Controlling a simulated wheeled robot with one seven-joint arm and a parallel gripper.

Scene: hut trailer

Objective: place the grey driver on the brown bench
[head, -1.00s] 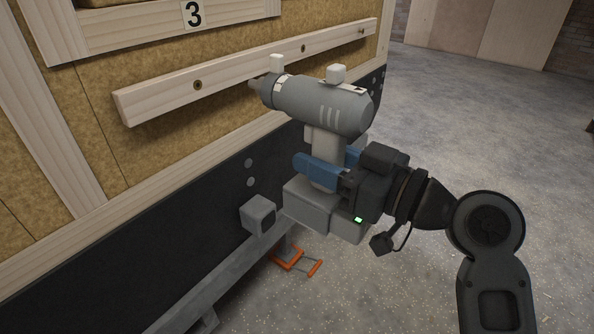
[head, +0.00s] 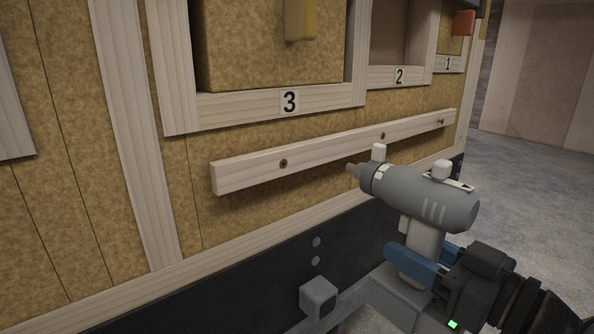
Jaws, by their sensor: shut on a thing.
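The grey driver (head: 425,200) is in the lower right of the head view, held upright with its nose pointing left, toward the wall. My gripper (head: 421,268) has blue fingers and is shut on the driver's handle, below its barrel. The driver's lower end is partly cut off by the bottom of the picture. The driver is in front of a pale wooden rail on the wall and seems apart from it. I see no brown bench in this view.
The pale wooden rail (head: 330,155) runs along the trailer wall under openings numbered 3, 2 and 1. A yellow thing (head: 300,20) and an orange thing (head: 463,22) show above. A grey block (head: 318,297) juts out low down. Open floor (head: 540,190) lies at right.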

